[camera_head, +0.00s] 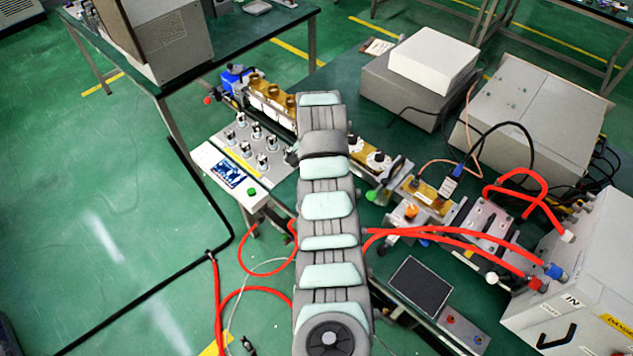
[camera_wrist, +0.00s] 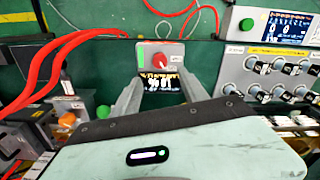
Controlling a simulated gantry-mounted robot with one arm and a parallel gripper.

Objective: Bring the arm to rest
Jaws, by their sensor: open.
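My arm (camera_head: 328,230) reaches from the bottom of the head view up over the bench, and its far end is near the row of brass-coloured parts. My gripper is hidden behind the arm there. In the wrist view my gripper (camera_wrist: 158,76) is open, with its two grey fingers apart and nothing held between them.
A panel with several knobs (camera_head: 240,145) and a display unit (camera_head: 228,175) lie left of the arm. Red hoses (camera_head: 440,236) run on both sides. White boxes (camera_head: 433,60) stand at the back right, and a large white unit (camera_head: 580,260) is at the right.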

